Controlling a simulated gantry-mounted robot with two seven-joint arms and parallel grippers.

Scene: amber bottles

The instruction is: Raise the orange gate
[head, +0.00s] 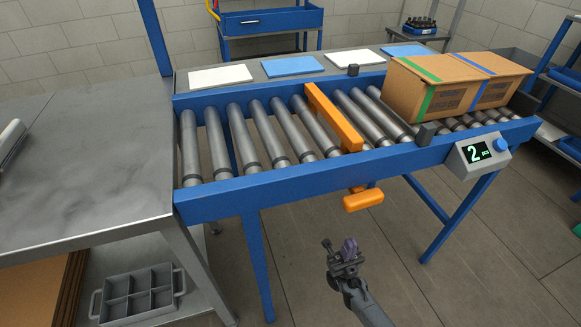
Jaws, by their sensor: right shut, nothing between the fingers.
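The orange gate (333,117) is a bar lying across the roller conveyor (270,135), left of the boxes. An orange handle (363,200) sticks out below the conveyor's near blue rail, under the gate's near end. My right gripper (344,247) is in front of the conveyor, below and slightly left of the handle and apart from it. It is shut and empty. My left gripper is not in view.
Cardboard boxes (430,97) with green and blue tape stand on the rollers at the right. A counter box (478,154) showing 2 hangs on the near rail. A steel table (80,165) adjoins the left end. The rollers left of the gate are empty.

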